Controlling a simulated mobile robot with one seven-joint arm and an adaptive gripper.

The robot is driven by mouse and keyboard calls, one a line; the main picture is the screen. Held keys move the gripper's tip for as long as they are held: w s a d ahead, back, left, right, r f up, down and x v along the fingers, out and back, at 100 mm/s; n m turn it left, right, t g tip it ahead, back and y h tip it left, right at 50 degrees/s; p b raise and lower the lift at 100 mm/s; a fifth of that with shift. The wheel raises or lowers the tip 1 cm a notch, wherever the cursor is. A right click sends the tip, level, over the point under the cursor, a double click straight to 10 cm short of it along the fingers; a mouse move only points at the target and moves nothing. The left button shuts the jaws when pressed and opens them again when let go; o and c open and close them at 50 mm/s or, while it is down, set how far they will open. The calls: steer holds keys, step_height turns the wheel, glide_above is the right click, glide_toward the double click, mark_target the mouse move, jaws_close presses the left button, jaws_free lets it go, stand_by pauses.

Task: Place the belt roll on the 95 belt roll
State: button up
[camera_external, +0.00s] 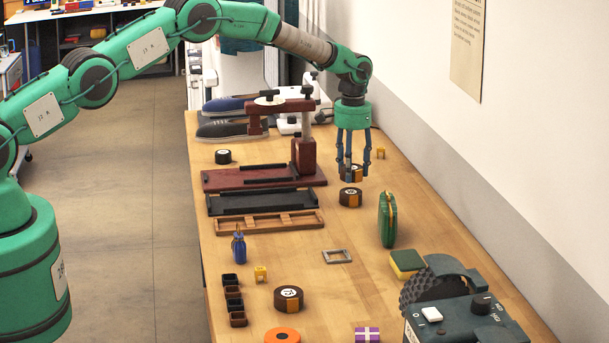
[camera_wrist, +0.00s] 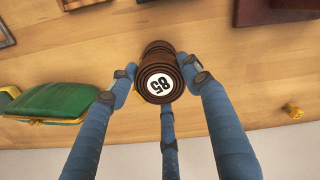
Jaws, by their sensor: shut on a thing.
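My gripper (camera_external: 350,176) is shut on a dark brown belt roll (camera_external: 357,171) with an orange-tan band. In the wrist view the held roll (camera_wrist: 161,82) sits between the blue fingers and its white label seems to read 85. Another belt roll (camera_external: 350,198) stands on the bench just below it, with a small gap between them in the external view. In the wrist view this lower roll (camera_wrist: 157,46) is mostly hidden behind the held one. Its number is too small to read, so I cannot tell whether it is the 95 belt roll.
A green case (camera_external: 387,220) stands close to the lower roll's right. A larger belt roll (camera_external: 288,298) is nearer the front, and a small dark roll (camera_external: 223,156) is at back left. A dark red press (camera_external: 304,158) stands left of my gripper. The wall borders the bench on the right.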

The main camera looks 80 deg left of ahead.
steer(key=shift+f, duration=1.75)
steer(key=shift+f, duration=0.1)
steer(key=o, duration=1.2)
step_height(320, 180, up, 12)
steer(key=shift+r, duration=0.1)
steer(key=shift+r, duration=0.1)
